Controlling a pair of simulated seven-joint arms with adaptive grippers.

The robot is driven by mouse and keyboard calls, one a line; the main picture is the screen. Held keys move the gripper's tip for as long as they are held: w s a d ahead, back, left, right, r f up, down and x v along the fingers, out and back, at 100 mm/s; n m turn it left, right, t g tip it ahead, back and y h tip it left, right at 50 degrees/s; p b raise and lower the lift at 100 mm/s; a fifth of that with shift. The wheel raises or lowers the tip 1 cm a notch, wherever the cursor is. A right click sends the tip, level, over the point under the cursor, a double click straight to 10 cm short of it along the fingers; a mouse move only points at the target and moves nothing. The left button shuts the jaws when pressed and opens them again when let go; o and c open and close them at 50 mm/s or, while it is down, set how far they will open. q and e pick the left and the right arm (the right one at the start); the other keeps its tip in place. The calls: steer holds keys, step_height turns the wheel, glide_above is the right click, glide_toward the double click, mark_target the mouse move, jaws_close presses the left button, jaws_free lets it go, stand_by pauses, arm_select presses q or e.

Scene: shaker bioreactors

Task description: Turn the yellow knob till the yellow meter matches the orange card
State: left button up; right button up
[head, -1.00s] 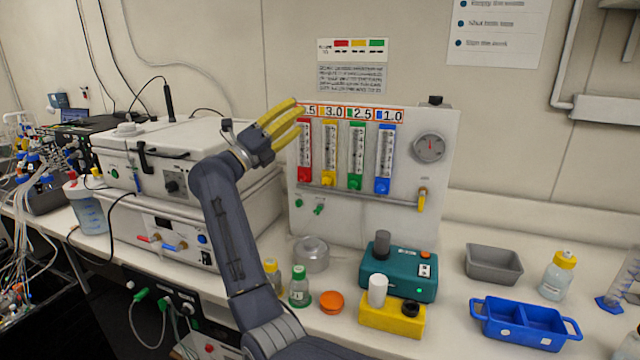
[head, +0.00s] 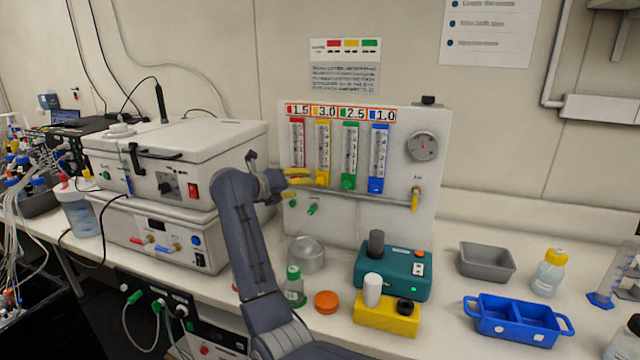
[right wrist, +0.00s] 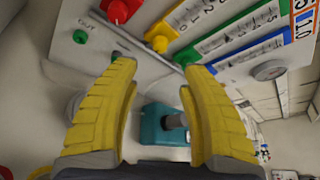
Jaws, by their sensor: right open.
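The panel carries four flowmeters in red, yellow, green and blue. The yellow meter (head: 323,145) has a yellow knob (head: 322,178) at its foot. The orange-edged card (head: 325,112) above it reads 3.0. My right gripper (head: 309,178) is just left of the yellow knob, in front of the red meter's foot, and hides the red knob in the head view. In the right wrist view its yellow fingers (right wrist: 158,75) are spread and empty, with the yellow knob (right wrist: 160,43) ahead between the tips, apart from them. The yellow meter's float level is too small to read. My left gripper is out of view.
The red knob (right wrist: 120,10) and green knob (right wrist: 187,60) sit close on either side. A metal rail (head: 375,197) runs below the knobs. A round gauge (head: 423,146) is at right. A teal device (head: 393,272) and yellow block (head: 387,318) stand on the bench below.

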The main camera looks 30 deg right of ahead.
mark_target(319, 182)
steer(key=x, duration=1.1)
steer(key=shift+c, duration=0.5)
jaws_close()
